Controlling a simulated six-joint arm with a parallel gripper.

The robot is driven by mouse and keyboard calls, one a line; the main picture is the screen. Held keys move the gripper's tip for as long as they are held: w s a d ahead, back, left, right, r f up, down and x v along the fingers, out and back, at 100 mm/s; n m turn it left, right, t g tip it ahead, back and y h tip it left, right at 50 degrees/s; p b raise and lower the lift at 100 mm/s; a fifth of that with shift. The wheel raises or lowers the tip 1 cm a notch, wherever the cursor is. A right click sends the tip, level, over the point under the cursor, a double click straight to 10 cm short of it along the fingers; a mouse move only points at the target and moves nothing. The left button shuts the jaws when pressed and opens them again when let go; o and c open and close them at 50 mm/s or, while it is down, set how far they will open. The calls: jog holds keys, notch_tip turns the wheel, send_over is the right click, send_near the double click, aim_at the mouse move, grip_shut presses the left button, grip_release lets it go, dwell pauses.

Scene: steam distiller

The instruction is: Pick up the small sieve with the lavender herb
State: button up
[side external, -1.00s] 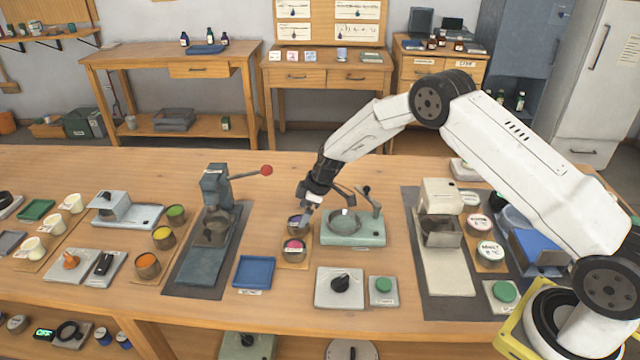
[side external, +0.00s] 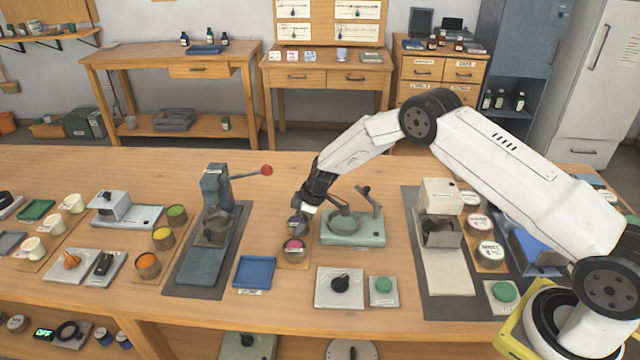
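A small round container with dark purple contents (side external: 297,228) stands on a wooden holder just left of the pale green device; it looks like the lavender sieve. My gripper (side external: 301,211) is right above it, pointing down and covering its far part. I cannot tell whether the fingers touch it, or whether they are open or shut, as they are small and partly hidden. A second small container with magenta contents (side external: 293,246) stands just in front of it on the same holder.
The pale green device (side external: 352,233) with a round basin and a lever stands close to the right of my gripper. A grey press with a red-knobbed lever (side external: 214,210) stands to the left. A blue tray (side external: 254,272) and a black knob panel (side external: 339,287) lie in front.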

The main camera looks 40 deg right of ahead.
jog(key=c, duration=1)
jog(key=shift+r, duration=0.15)
jog(key=shift+r, duration=0.85)
jog(key=shift+s+d+r, duration=0.1)
jog(key=shift+s+r, duration=1.75)
jog(key=shift+s, duration=0.5)
jog(key=shift+s+d+r, duration=0.1)
jog(key=shift+s+r, duration=1.75)
jog(key=shift+s, duration=0.45)
jog(key=shift+s+r, duration=1.85)
jog(key=shift+s, duration=0.5)
